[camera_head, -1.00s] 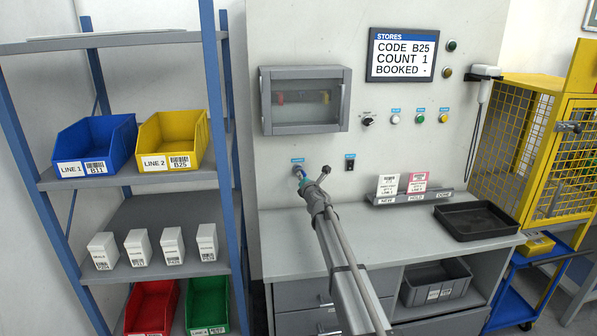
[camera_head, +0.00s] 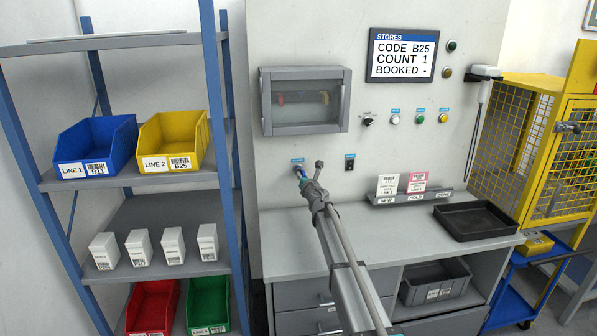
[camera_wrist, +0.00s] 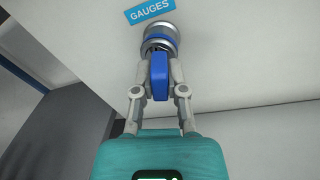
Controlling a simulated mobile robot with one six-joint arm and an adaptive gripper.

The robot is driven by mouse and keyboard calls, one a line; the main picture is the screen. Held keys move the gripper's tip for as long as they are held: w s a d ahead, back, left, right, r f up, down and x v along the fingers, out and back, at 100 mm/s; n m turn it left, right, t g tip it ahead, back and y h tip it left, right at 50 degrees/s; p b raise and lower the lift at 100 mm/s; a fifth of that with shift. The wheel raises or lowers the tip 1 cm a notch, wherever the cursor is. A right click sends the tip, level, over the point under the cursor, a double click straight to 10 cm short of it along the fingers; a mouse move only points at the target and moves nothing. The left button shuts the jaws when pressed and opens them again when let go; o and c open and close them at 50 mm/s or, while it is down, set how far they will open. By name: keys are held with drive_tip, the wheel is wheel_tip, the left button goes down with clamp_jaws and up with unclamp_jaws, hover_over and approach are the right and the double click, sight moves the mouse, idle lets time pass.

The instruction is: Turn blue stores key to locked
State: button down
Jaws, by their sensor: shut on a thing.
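The blue key (camera_wrist: 159,80) sits in a round silver lock (camera_wrist: 160,34) on the grey wall panel, below a blue label (camera_wrist: 150,11) reading GAUGES. In the wrist view my gripper (camera_wrist: 159,72) has its two fingers closed on the sides of the key's blue head. In the head view my gripper (camera_head: 306,181) reaches to the lock (camera_head: 297,168) at the panel's lower left, and the key is mostly hidden behind it. The key head appears nearly upright in the wrist view; I cannot read any lock position marks.
A grey cabinet with a clear window (camera_head: 306,100) hangs above the lock. A small black switch (camera_head: 350,163) is to its right. The grey worktop (camera_head: 350,240) lies below, with a black tray (camera_head: 476,220) at right. A shelf rack (camera_head: 160,180) stands at left.

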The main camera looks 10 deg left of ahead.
drive_tip(key=shift+n, duration=0.3)
drive_tip(key=shift+r+n+p, duration=0.1)
drive_tip(key=shift+n+p, duration=0.3)
drive_tip(key=shift+n, duration=1.1)
drive_tip(key=c, duration=0.6)
unclamp_jaws()
drive_tip(key=shift+m, duration=0.5)
